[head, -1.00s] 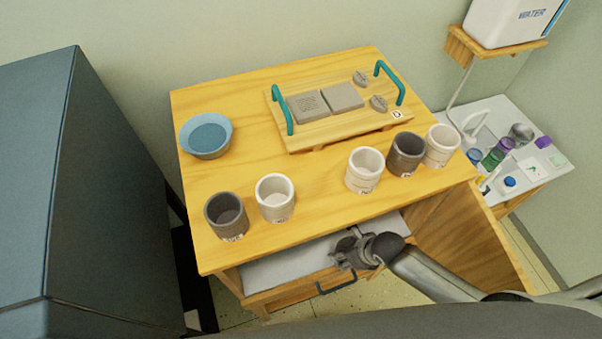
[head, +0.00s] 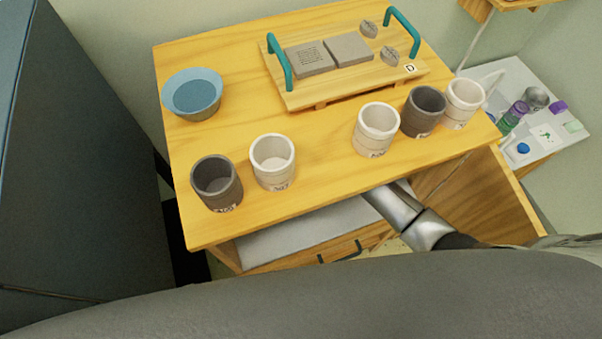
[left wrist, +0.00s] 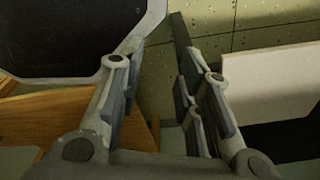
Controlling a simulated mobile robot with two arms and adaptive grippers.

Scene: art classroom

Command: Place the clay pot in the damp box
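Several clay pots stand upright in a row along the front of a wooden worktop: a dark grey pot (head: 217,184), a white pot (head: 272,162), another white pot (head: 376,130), a second dark pot (head: 423,112) and a white pot (head: 464,104) at the right. They bear small labels, too blurred to read. Nothing in view is clearly marked as the damp box. My right arm reaches in from the right under the worktop's front edge, and its gripper is hidden. My left gripper (left wrist: 162,80) shows only in the left wrist view, open and empty, fingers apart.
The worktop (head: 230,225) also bears a blue bowl (head: 193,95) and a wooden tray (head: 310,94) with teal handles and clay pieces. Below are a white surface and a dark handle (head: 340,252). An open wooden panel (head: 480,208) stands at right, a large dark cabinet (head: 70,170) at left.

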